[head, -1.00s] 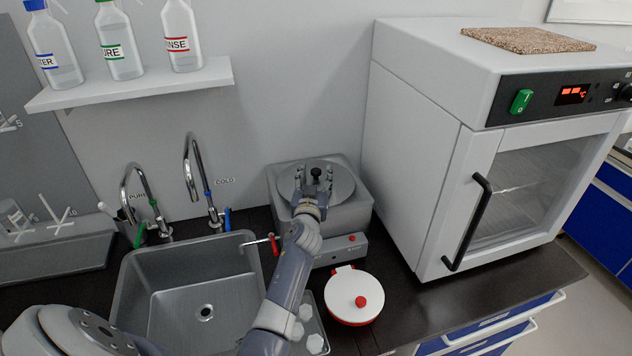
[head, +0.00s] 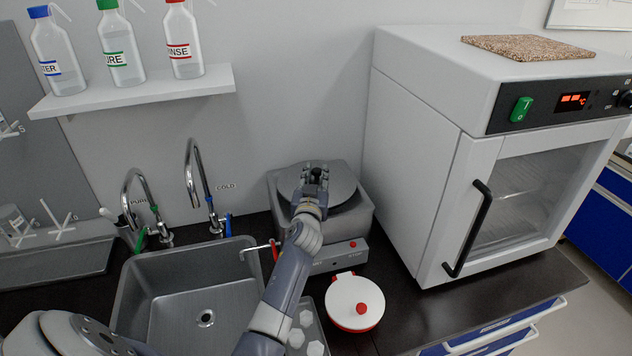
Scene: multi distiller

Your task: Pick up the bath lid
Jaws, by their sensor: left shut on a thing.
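The bath lid (head: 343,187) is a round grey disc on top of the square grey bath (head: 349,222), at the back of the counter. It looks flat and seated on the bath; I cannot tell any gap beneath it. My left gripper (head: 315,173) is over the lid's middle, its fingers shut on the lid's small dark knob (head: 317,171), which is mostly hidden between them. My left forearm reaches up from the bottom of the picture in front of the bath. My right gripper is not in view.
A white and red lidded pot (head: 354,302) stands in front of the bath. The oven (head: 440,160) rises close on the right. The sink (head: 190,295) and its taps are on the left. A shelf (head: 130,92) with several bottles hangs above.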

